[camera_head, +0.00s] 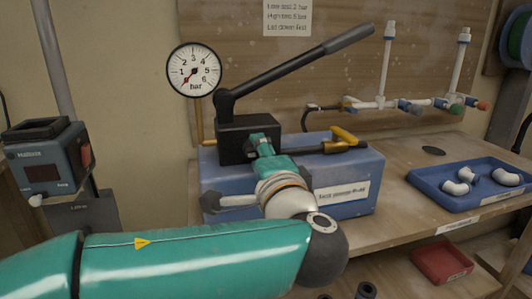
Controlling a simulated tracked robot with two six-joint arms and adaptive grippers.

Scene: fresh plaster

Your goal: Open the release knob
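The test pump has a blue tank (360,172) and a black block (232,137) on top, with a long black lever (290,72) slanting up to the right. A round gauge (194,70) stands at its left, with its needle near the bottom of the scale. My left gripper (256,141) is at the front of the black block, and my wrist covers part of it. Its fingers are too small and hidden to tell whether they are open. I cannot make out the release knob for certain; it may be behind my gripper. My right gripper is not in view.
A yellow handle (344,135) sits on a black fitting above the tank. A grey rod with a dark end (210,203) shows left of my wrist. White pipes (385,103) run along the board. A blue tray (430,186) with white elbows is at right; a red tray (442,263) is below.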

